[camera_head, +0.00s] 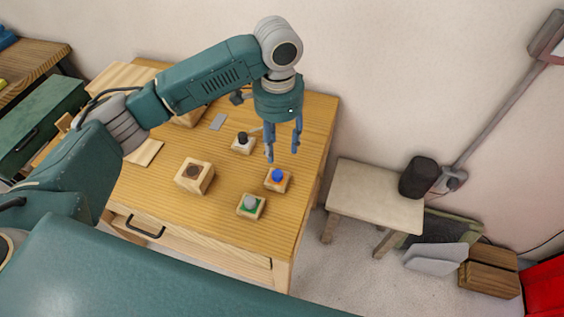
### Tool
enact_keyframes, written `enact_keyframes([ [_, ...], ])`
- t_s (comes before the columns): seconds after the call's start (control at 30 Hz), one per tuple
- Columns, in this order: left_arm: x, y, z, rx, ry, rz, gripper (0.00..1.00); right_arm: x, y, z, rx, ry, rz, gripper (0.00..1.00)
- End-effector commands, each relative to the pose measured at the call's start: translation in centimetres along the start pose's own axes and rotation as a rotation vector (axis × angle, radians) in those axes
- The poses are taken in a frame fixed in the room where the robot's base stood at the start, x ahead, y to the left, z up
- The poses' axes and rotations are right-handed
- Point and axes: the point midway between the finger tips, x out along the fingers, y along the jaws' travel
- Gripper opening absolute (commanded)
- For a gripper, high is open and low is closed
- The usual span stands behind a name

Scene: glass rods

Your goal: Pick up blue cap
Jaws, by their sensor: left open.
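A blue cap (277,175) sits on a small wooden block (284,187) near the right side of the wooden table (240,235). My left gripper (282,159) is open and points down, just above and behind the blue cap. Its blue fingers look empty and apart from the cap; the exact height is hard to tell. My right gripper is not in view.
Near the cap stand wooden blocks with a grey cap (250,202), a black cap (242,137) and a brown top (193,172). A small stool (375,197) with a black cylinder (418,177) stands right of the table. The table's front right is clear.

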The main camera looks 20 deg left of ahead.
Motion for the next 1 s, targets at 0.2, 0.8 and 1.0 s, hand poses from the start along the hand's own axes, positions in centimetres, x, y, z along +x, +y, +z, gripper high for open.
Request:
enact_keyframes([
  [0.2, 3.4, 0.1, 0.2, -0.001, -0.005, 0.002, 0.45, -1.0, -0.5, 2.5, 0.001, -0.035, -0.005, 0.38],
  [0.8, 10.0, 0.2, 0.7, 0.000, -0.002, 0.000, 0.45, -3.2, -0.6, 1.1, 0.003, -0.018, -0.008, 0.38],
  [1.0, 10.4, 0.2, 0.7, 0.001, -0.002, -0.001, 0.45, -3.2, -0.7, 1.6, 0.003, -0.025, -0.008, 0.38],
])
